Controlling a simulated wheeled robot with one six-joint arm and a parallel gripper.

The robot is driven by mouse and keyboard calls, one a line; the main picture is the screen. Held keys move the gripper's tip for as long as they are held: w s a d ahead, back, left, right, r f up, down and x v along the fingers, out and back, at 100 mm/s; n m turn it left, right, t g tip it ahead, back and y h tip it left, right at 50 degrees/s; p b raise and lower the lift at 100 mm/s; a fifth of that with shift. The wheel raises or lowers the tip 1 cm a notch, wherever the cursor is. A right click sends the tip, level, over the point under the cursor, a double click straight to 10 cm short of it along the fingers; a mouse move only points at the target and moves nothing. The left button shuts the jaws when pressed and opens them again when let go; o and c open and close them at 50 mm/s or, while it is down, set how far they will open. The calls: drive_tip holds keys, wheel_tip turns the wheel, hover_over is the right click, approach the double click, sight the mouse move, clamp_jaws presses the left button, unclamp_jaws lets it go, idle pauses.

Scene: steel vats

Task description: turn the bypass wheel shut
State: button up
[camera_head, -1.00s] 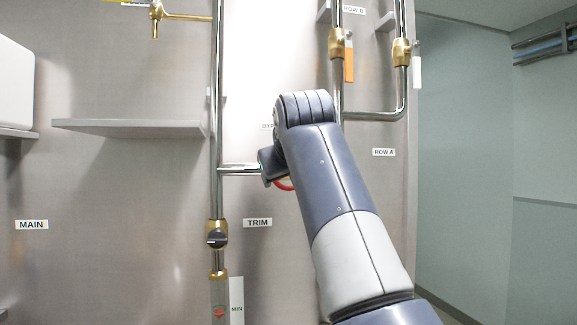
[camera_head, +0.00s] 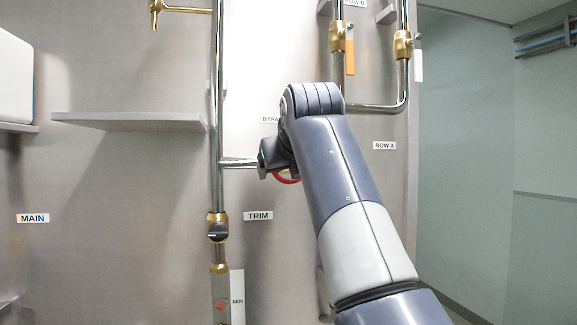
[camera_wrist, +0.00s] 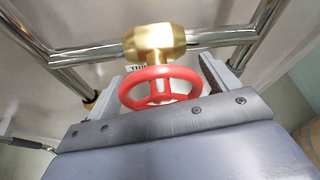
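The bypass wheel (camera_wrist: 160,72) is a red spoked handwheel on a brass valve body (camera_wrist: 154,43), set in a steel pipe. In the wrist view it sits between the two fingers of my gripper (camera_wrist: 157,80). A finger stands on either side of the rim, with what looks like a narrow gap at each side, so the gripper appears open around it. In the head view only a red arc of the wheel (camera_head: 287,179) shows below my wrist. My arm hides the rest, and partly covers the BYPASS label (camera_head: 269,119).
A vertical steel pipe (camera_head: 216,120) with a black-knobbed TRIM valve (camera_head: 217,231) stands left of my wrist. A grey shelf (camera_head: 130,121) juts out further left. Orange-handled (camera_head: 350,55) and white-handled (camera_head: 418,62) valves hang on pipes above right.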

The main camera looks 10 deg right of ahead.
drive_tip(key=shift+o, duration=0.6)
drive_tip(key=d+b+v, duration=0.1)
drive_tip(key=v, duration=1)
drive_tip(key=shift+a, duration=0.45)
drive_tip(key=shift+w, duration=0.1)
drive_tip(key=a+x, duration=0.1)
drive_tip(key=x, duration=0.9)
drive_tip(key=shift+w+d+f+p, duration=0.2)
drive_tip(key=shift+w+d+p, duration=0.15)
drive_tip(key=shift+d+p, duration=0.15)
